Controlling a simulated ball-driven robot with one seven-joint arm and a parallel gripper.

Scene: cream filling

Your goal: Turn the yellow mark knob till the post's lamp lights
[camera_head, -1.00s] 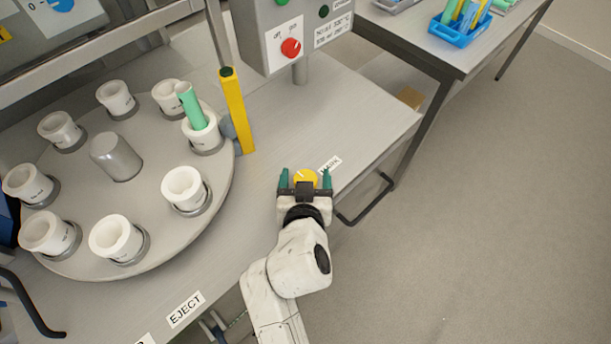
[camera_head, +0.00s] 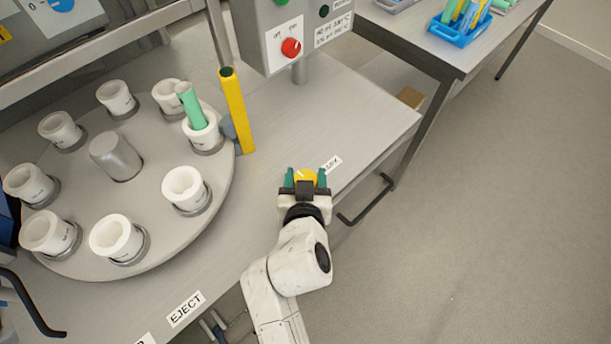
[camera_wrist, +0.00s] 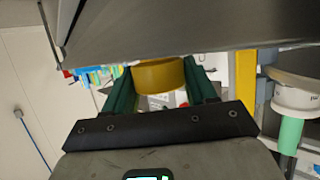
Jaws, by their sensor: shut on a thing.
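The yellow mark knob (camera_head: 305,174) sits at the table's front edge beside a partly covered white label (camera_head: 331,164). My gripper (camera_head: 306,177) is shut on the knob, with a green finger on each side of it. In the wrist view the knob (camera_wrist: 158,75) shows between the two green fingers (camera_wrist: 162,88). The yellow post (camera_head: 236,110) stands upright at the right rim of the turntable. Its top end is dark green, and I see no clear glow there.
A grey turntable (camera_head: 95,203) carries several white cups, one with a green tube (camera_head: 191,106). A grey control box (camera_head: 292,35) with a red knob stands behind. A dark handle (camera_head: 368,205) juts out right of my gripper. The table right of the post is clear.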

